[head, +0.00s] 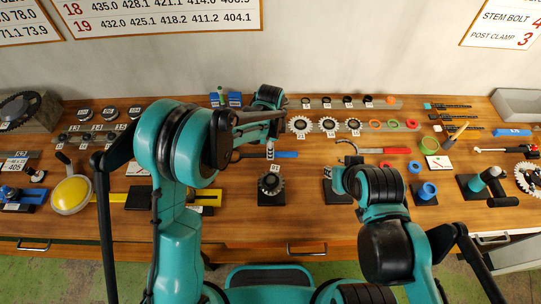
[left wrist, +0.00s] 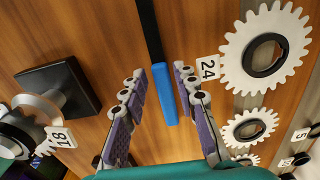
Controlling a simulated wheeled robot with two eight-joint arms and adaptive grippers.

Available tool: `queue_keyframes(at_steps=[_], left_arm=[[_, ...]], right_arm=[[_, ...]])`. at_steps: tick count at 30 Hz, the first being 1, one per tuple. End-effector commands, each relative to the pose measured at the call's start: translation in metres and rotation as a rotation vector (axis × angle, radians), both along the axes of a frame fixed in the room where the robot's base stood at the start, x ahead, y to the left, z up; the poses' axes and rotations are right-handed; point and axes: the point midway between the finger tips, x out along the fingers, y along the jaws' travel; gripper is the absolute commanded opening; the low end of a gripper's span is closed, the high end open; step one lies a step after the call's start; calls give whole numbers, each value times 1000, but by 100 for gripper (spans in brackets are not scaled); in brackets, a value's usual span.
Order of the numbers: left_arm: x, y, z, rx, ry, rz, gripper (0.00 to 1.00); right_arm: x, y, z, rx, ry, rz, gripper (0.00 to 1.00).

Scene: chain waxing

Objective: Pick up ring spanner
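A slim tool with a blue handle (head: 284,154) and a dark shaft lies on the wooden table, left of centre in the head view; it appears to be the ring spanner. Its far end is partly hidden by my left arm. In the left wrist view the blue handle (left wrist: 166,95) and black shaft run between the fingertips of my left gripper (left wrist: 160,75). The left gripper is open, its two fingers on either side of the handle, holding nothing. In the head view the left gripper (head: 269,148) is over the tool. My right gripper (head: 338,182) is mostly hidden by its arm.
White gears (head: 328,125) stand behind the tool, near a 24 label (left wrist: 208,67). A black stand with a sprocket (head: 270,184) is in front of it. A red-handled tool (head: 382,150) lies to the right.

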Motion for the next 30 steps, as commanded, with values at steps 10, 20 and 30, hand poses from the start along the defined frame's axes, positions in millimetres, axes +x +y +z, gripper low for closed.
queue_keyframes(at_steps=[10,20,30], left_arm=[[0,0,-13,0,0,1,29],[0,0,-13,0,-1,1,0],[0,0,0,0,-1,1,0]], right_arm=[[0,0,-2,0,0,0,27],[0,0,-2,0,0,0,27],[0,0,1,0,0,0,27]])
